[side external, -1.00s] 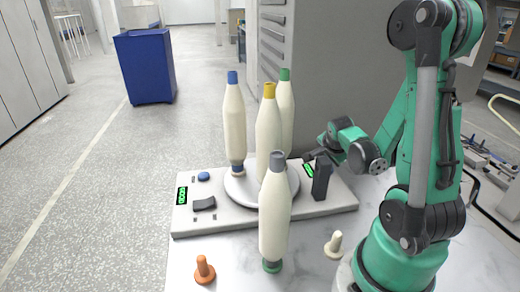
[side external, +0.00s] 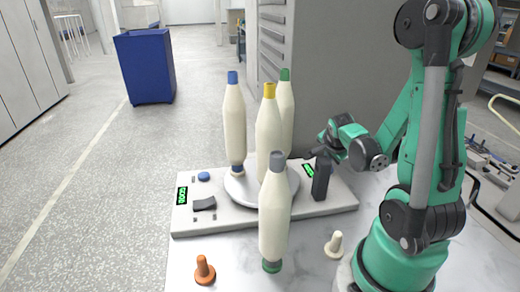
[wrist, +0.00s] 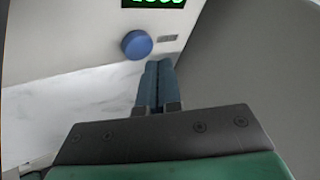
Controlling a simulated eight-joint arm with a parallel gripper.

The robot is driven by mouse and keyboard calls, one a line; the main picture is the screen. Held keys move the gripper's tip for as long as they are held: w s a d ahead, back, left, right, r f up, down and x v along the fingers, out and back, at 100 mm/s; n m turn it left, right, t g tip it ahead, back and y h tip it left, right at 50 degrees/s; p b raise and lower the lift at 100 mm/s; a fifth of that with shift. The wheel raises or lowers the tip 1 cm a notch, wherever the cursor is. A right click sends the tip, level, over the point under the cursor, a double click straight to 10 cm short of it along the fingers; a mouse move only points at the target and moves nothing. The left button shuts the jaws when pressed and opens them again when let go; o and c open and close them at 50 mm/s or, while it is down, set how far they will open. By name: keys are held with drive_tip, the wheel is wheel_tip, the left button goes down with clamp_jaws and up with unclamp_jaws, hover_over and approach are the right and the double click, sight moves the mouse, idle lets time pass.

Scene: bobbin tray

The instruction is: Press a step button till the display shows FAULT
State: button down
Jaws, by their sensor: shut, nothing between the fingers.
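My gripper's two fingers (wrist: 159,68) are shut and empty in the wrist view. Their tips are close to a round blue button (wrist: 137,44), just right of and below it in the picture; I cannot tell whether they touch anything. Above the button is a green-lit display (wrist: 153,3), cut off by the picture's top edge. In the side view, a green display (side external: 308,170) is at the right of the pale base (side external: 240,222) and another (side external: 182,195) at its left; neither can be read clearly. A blue button (side external: 204,176) is by the left display.
Tall cream bobbins (side external: 235,125) with coloured caps stand on and around the round turntable (side external: 242,190). A grey-capped bobbin (side external: 273,210) stands in front. A dark upright block (side external: 321,180) stands by the right display. An orange peg (side external: 204,270) and a cream peg (side external: 334,244) are in front.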

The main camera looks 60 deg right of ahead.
drive_tip(key=shift+r, duration=2.5)
drive_tip(key=shift+r, duration=1.9)
drive_tip(key=shift+f, duration=0.1)
